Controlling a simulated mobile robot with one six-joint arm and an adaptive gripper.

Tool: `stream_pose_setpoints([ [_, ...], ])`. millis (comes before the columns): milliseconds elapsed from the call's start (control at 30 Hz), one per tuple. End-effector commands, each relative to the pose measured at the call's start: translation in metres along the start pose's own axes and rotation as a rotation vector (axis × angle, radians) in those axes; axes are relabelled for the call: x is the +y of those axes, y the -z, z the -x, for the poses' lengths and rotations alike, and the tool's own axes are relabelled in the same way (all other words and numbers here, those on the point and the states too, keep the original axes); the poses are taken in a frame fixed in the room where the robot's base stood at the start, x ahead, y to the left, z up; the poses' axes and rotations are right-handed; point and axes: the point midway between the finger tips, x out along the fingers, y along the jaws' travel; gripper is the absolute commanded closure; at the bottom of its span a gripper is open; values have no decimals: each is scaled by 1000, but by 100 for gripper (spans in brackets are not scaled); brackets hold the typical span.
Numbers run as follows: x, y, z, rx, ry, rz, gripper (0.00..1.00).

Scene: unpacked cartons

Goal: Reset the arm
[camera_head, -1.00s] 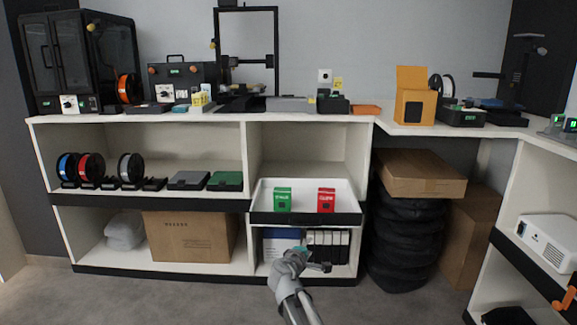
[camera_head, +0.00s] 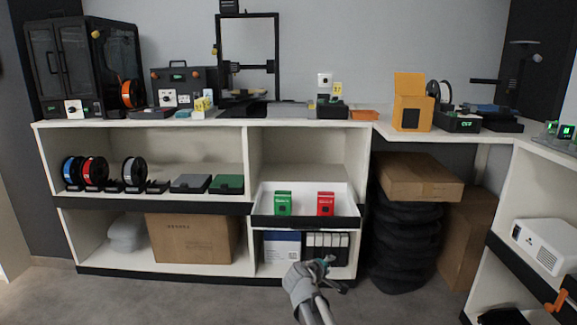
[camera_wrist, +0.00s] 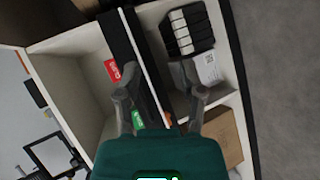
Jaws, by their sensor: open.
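My gripper (camera_head: 333,274) is low in front of the shelf unit, at the bottom middle of the head view, with my grey arm reaching up from the bottom edge. In the wrist view my gripper (camera_wrist: 155,75) has its two dark fingers spread apart, with nothing held between them. It stands apart from the shelves. The head view shows a green box (camera_head: 283,203) and a red box (camera_head: 325,204) upright in a white tray (camera_head: 305,190) above and beyond the gripper. The red box also shows in the wrist view (camera_wrist: 112,70), beside the left finger.
Black-and-white binders (camera_head: 326,247) and a blue-white box (camera_head: 281,247) stand on the lower shelf behind my gripper. A cardboard carton (camera_head: 192,240) is to their left. A black stack (camera_head: 404,240) and a side shelf with a white projector (camera_head: 543,243) are on the right. The floor in front is clear.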

Motion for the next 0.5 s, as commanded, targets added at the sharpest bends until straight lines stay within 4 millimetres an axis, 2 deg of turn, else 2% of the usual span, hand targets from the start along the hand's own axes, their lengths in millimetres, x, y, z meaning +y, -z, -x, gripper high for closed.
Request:
stream_pose_setpoints([
  [67,2,-19,3,-42,57,-59,49],
  [267,-8,-73,16,-187,264,-255,49],
  [500,-28,-125,50,-368,545,-482,49],
])
